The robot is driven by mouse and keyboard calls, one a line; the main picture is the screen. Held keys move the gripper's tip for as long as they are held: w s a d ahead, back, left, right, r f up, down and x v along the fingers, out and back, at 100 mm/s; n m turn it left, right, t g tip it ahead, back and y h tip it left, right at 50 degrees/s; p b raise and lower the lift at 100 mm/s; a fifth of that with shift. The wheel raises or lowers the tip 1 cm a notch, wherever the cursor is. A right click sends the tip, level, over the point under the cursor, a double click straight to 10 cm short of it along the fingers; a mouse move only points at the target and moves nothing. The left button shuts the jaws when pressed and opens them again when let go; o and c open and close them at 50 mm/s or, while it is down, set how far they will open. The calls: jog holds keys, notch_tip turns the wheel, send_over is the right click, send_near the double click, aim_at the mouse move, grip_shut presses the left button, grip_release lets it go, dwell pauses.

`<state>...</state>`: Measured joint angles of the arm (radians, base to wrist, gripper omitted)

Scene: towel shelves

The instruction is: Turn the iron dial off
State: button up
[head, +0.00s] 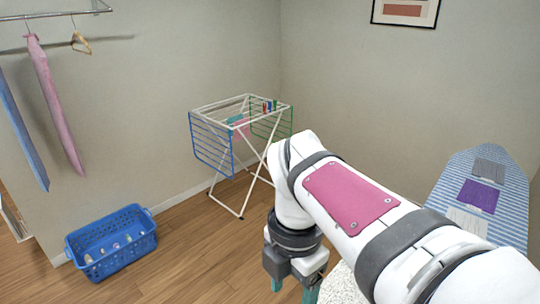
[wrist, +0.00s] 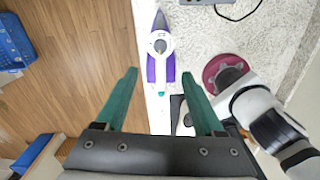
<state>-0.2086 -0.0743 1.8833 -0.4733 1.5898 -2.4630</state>
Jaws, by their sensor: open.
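A purple and white iron (wrist: 161,78) lies at the left edge of a pale speckled surface, its pointed end towards the top of the wrist view. A small dark round part (wrist: 160,46) shows on its top and may be the dial; its setting is too small to read. My gripper (wrist: 160,73) is open and empty, with its two teal fingers apart on either side of the iron's lower end in the picture. I cannot tell its height above the iron. In the head view my gripper (head: 294,290) points down at the bottom edge, and the iron is not visible.
The speckled surface (head: 342,285) continues right of the iron, with a black cord (wrist: 240,17) on it. A blue basket (head: 110,243) and a drying rack (head: 240,140) stand on the wooden floor. A striped ironing board (head: 512,195) bearing folded cloths is at right.

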notch_tip(320, 180, down, 15)
jog(key=shift+r, duration=0.15)
grip_shut()
